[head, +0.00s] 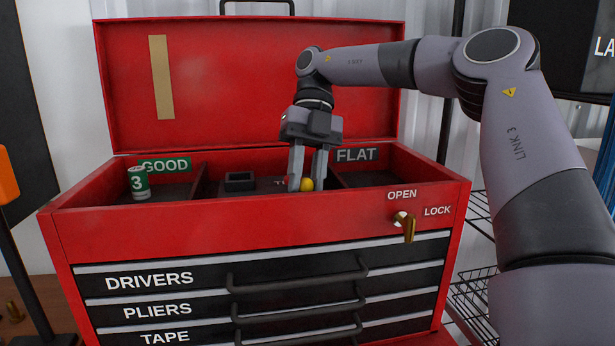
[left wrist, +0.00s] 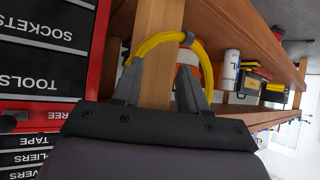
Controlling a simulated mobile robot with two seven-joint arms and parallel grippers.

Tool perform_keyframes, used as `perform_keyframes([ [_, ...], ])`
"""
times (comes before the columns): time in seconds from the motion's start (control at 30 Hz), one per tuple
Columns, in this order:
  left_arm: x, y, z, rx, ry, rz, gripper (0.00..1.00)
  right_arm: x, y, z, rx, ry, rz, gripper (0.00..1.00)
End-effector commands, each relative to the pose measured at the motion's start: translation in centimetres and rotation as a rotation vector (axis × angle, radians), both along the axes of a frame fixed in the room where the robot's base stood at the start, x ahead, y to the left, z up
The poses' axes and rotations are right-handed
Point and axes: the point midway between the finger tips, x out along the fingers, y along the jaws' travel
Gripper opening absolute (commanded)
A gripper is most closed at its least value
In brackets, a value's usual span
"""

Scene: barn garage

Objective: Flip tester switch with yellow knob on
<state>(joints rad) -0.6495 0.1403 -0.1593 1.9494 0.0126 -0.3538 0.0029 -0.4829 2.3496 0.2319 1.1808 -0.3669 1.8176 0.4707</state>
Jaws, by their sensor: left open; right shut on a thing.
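The tester is a dark unit in the middle compartment of the open red toolbox, with a raised square socket (head: 240,181) and a label mostly hidden by my fingers. Its yellow knob (head: 307,184) sits at the right, between the fingertips of my right gripper (head: 306,180). My right gripper reaches down from above and is shut on the knob. The switch's lever and its on or off position are hidden. My left gripper (left wrist: 160,88) shows only in the left wrist view; it is open, with nothing between its fingers.
The FLAT compartment at the right looks empty. A brass key (head: 408,226) sits in the front lock. Wooden shelving (left wrist: 157,50) and a yellow cable loop (left wrist: 160,42) are near my left gripper.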

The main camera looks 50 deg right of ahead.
Motion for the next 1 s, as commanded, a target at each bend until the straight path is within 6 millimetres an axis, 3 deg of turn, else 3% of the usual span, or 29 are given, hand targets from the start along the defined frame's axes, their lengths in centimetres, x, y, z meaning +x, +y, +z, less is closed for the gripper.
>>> perform_keyframes([
  [0.33,-0.01,0.0,0.01,0.0,0.0,0.0,0.43,0.6,-0.48,-0.11,0.089,0.107,-0.001,0.0],
  [0.87,0.0,0.0,0.01,0.0,0.0,0.0,0.43,0.68,-0.55,-0.07,0.107,0.125,0.0,0.0],
  [0.9,0.0,-0.01,0.01,0.0,0.0,0.0,0.43,0.68,-0.55,-0.07,0.107,0.125,0.0,0.33],
  [0.97,0.0,0.0,0.01,0.0,0.0,0.0,0.43,0.68,-0.55,-0.07,0.107,0.125,0.0,0.52],
  [1.0,0.0,-0.01,0.01,0.0,0.0,0.0,0.43,0.68,-0.55,-0.07,0.106,0.125,0.0,0.54],
])
